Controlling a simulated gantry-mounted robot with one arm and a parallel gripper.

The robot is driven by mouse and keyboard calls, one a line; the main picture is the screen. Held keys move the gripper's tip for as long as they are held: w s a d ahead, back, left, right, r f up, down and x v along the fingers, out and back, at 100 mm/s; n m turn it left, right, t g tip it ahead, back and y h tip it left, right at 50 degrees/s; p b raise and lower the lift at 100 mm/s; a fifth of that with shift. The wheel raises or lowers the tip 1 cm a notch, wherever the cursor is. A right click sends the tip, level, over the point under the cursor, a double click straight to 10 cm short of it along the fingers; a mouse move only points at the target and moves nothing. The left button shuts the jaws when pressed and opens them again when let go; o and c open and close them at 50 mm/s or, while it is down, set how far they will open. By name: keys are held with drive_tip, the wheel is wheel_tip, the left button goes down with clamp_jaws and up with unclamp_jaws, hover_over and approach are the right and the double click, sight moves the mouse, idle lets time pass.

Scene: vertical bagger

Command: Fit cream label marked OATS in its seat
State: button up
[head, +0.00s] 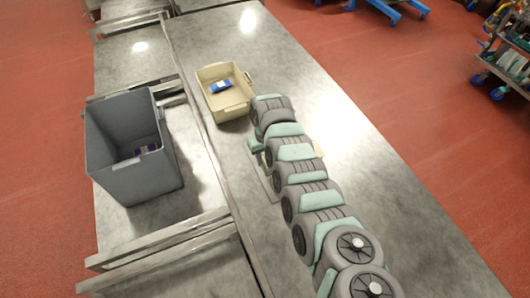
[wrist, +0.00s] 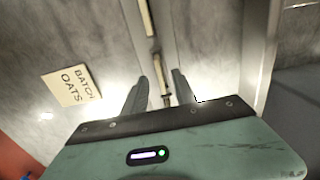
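The cream label (wrist: 70,87), with BATCH and OATS in dark letters, lies flat on the grey metal surface left of my gripper (wrist: 161,76) in the wrist view. A small cream patch (head: 318,150) beside my arm in the head view may be this label. My gripper's two dark fingers are apart, with a visible gap between them. A narrow tan strip (wrist: 153,70) shows beyond and between the fingertips; I cannot tell whether it touches them or whether it is part of the seat. In the head view my arm hides most of the gripper.
A cream tray (head: 208,77) holding a blue packet (head: 221,86) stands on the metal table (head: 345,115) beyond my arm. A deep grey bin (head: 112,116) with a dark item inside stands left, past a raised metal rail (head: 207,140).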

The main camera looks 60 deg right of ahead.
drive_tip(key=shift+f, duration=0.55)
clamp_jaws()
idle(0.4)
